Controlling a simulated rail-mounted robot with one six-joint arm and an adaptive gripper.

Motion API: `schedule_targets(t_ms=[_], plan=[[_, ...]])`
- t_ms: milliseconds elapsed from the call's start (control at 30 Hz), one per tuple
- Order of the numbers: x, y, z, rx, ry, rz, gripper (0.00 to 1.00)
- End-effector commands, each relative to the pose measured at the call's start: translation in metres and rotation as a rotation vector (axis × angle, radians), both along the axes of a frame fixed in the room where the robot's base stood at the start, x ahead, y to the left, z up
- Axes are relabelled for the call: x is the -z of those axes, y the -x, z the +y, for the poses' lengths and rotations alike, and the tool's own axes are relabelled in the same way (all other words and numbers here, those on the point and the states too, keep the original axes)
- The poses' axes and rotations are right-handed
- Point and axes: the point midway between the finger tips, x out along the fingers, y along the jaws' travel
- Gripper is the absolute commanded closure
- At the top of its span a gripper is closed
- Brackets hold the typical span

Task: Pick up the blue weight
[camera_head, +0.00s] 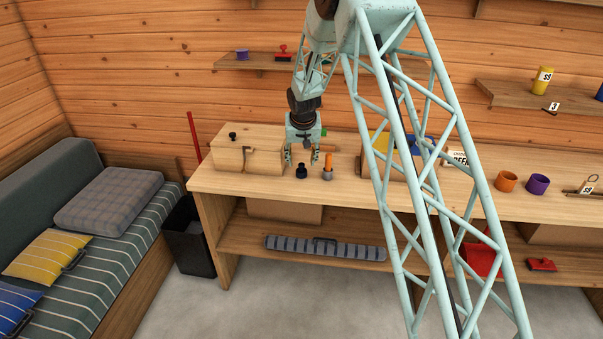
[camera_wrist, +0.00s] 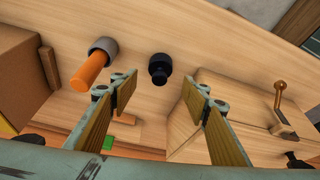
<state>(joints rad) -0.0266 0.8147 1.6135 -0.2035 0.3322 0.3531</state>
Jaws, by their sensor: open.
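A small knobbed weight (camera_head: 301,171), so dark that it looks nearly black with a faint blue tint, stands upright on the wooden counter (camera_head: 222,183). In the wrist view the weight (camera_wrist: 159,67) is just beyond the fingertips, centred across the gap. My gripper (camera_head: 301,160) points down close behind or above it, open and empty. Its two fingers show apart in the wrist view (camera_wrist: 158,86). I see no contact with the weight. No plainly blue weight shows on the counter near the gripper.
A grey piece with an orange handle (camera_head: 328,168) stands just right of the weight; it also shows in the wrist view (camera_wrist: 92,68). A wooden box with a latch (camera_head: 238,158) is close on the left. Another wooden box (camera_head: 373,168) is to the right. The counter's front strip is clear.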

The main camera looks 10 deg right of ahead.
Motion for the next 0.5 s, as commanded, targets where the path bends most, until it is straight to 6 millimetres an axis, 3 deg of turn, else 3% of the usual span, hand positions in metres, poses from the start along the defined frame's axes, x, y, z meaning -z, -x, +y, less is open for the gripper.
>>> schedule_targets(t_ms=[267, 500], plan=[[0.008, -0.002, -0.001, 0.0, 0.0, 0.001, 0.57], [0.029, -0.01, -0.002, -0.001, 0.0, 0.002, 0.57]])
